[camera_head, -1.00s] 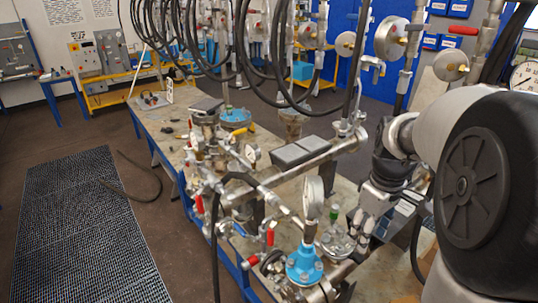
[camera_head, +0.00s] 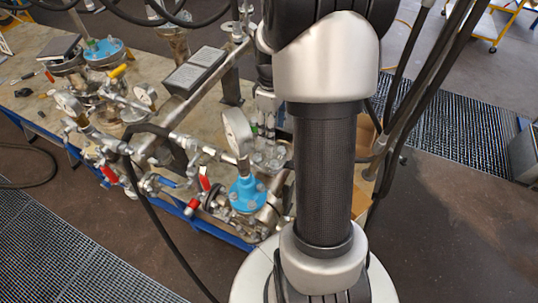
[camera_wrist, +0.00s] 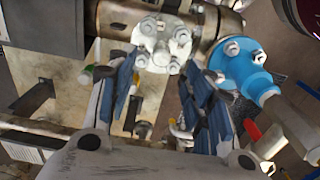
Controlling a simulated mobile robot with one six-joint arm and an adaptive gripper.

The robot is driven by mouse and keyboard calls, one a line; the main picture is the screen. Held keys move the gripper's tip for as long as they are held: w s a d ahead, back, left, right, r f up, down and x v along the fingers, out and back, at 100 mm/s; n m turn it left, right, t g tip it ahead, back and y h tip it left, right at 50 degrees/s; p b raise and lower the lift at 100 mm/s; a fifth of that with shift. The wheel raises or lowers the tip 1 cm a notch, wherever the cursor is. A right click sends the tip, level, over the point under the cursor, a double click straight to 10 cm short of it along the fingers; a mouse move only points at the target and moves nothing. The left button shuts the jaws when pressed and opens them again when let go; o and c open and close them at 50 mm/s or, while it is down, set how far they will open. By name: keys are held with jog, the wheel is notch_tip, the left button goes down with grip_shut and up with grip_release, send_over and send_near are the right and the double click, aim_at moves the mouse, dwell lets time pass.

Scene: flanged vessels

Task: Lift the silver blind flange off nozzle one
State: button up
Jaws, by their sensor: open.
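The silver blind flange (camera_wrist: 160,42) has bolts around its rim. In the wrist view it sits at top centre, just beyond the gap between my fingertips. In the head view the silver flange (camera_head: 268,157) shows just left of my arm, partly hidden by it. My gripper (camera_wrist: 160,68) is open, with one blue-padded finger on each side and nothing held. In the head view the gripper (camera_head: 265,103) is mostly hidden behind my arm, above the flange. I cannot tell whether the fingers touch the flange.
A blue flange (camera_wrist: 240,68) sits close on the right of the silver one; it also shows in the head view (camera_head: 246,193). Pipes, red-handled valves and a black hose (camera_head: 160,225) crowd the bench (camera_head: 30,97).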

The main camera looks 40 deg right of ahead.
aim_at(269, 145)
notch_tip(269, 145, down, 3)
jog(key=shift+f, duration=0.15)
jog(key=shift+w+a+f, duration=0.1)
jog(key=shift+a+f, duration=0.05)
jog(key=shift+f, duration=1.2)
jog(key=shift+w+a+f, duration=0.1)
jog(key=shift+a+f, duration=0.05)
jog(key=shift+f, duration=1.15)
jog(key=shift+c, duration=0.2)
jog(key=shift+r, duration=0.1)
grip_shut()
